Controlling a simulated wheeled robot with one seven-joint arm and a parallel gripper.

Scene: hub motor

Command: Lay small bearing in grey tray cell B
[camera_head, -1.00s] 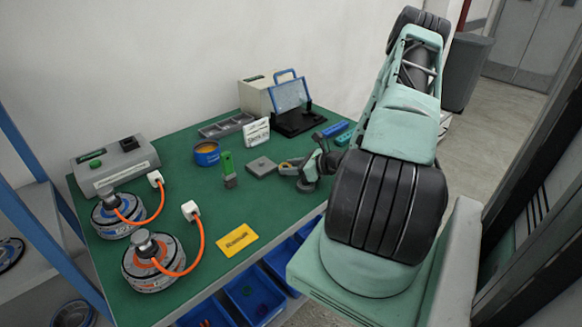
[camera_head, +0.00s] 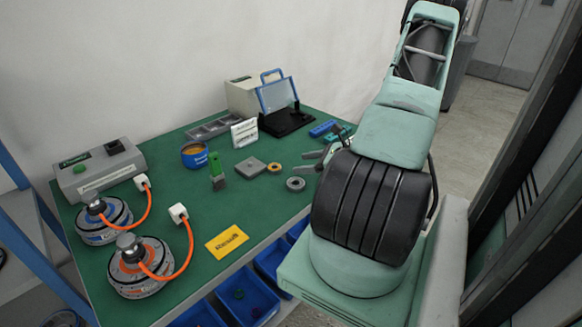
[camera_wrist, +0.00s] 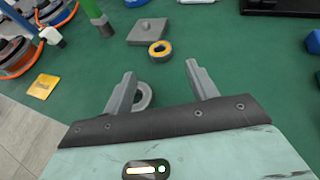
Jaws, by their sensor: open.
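Two rings lie flat on the green bench: a yellow-rimmed ring (camera_head: 274,168) beside a grey square plate, and a plain grey ring (camera_head: 295,184) nearer the front edge. I cannot tell for certain which is the small bearing. In the wrist view the yellow-rimmed ring (camera_wrist: 159,48) lies ahead of the fingertips, and the grey ring (camera_wrist: 146,93) is partly hidden by the left finger. My gripper (camera_wrist: 161,70) is open, with nothing held between its fingers. The grey tray (camera_head: 214,128) stands at the back near the wall; its cell letters are not readable.
The grey plate (camera_head: 250,167), green-and-grey piece (camera_head: 217,172) and blue tin (camera_head: 194,155) stand left of the rings. A white sign (camera_head: 244,132) stands close beside the tray. A yellow card (camera_head: 227,242) lies near the front edge, with blue bins (camera_head: 238,294) below.

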